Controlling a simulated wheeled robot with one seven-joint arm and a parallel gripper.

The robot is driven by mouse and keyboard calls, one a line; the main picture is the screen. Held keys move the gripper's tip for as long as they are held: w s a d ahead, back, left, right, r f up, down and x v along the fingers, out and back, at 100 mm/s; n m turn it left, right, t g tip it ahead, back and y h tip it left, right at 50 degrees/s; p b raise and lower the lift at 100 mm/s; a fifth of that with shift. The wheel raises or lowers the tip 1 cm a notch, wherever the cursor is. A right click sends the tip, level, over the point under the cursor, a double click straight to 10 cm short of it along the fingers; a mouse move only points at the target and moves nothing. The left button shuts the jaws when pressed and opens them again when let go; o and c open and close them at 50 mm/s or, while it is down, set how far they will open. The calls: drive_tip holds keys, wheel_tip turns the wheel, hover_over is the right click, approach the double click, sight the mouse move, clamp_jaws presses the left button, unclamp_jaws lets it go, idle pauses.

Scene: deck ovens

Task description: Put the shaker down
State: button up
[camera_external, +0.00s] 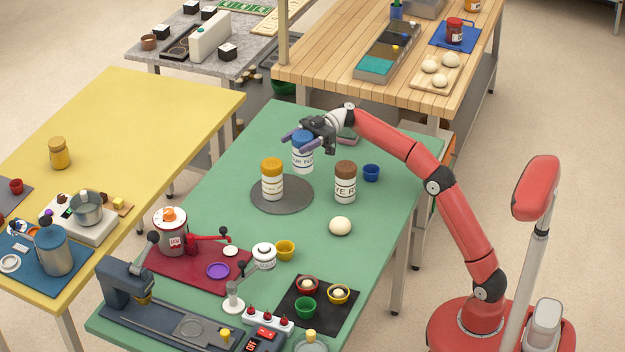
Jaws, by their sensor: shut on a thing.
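My gripper (300,138) is shut on the blue-lidded white shaker (302,161), gripping it at the lid. The shaker is upright, at the back edge of a dark grey round disc (288,207) on the green table. I cannot tell whether its base touches anything or hangs a little above. A yellow-lidded shaker (272,185) stands on the disc, in front and to the left. A brown-lidded shaker (345,187) stands on the table, just right of the disc.
A small blue bowl (371,172) and a pale dough ball (340,226) are to the right. A yellow bowl (285,250) and a red mat (195,268) lie in front. The green table (225,185) is clear to the left of the disc.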

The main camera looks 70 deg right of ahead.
sight(295, 162)
wheel_tip(295, 162, down, 7)
drive_tip(key=shift+r+b, duration=0.15)
drive_tip(key=shift+b, duration=0.45)
drive_tip(key=shift+f+b, duration=0.25)
drive_tip(key=shift+b, duration=0.05)
drive_tip(key=o, duration=1.1)
drive_tip(key=shift+r, duration=0.15)
drive_tip(key=shift+d+r+p, duration=0.1)
drive_tip(key=shift+d+p, duration=0.05)
drive_tip(key=shift+p, duration=0.15)
drive_tip(key=b+v, duration=0.1)
drive_tip(key=v, duration=1)
drive_tip(key=shift+s+d+b, duration=0.2)
drive_tip(key=shift+d+b, duration=0.05)
drive_tip(key=shift+b, duration=0.05)
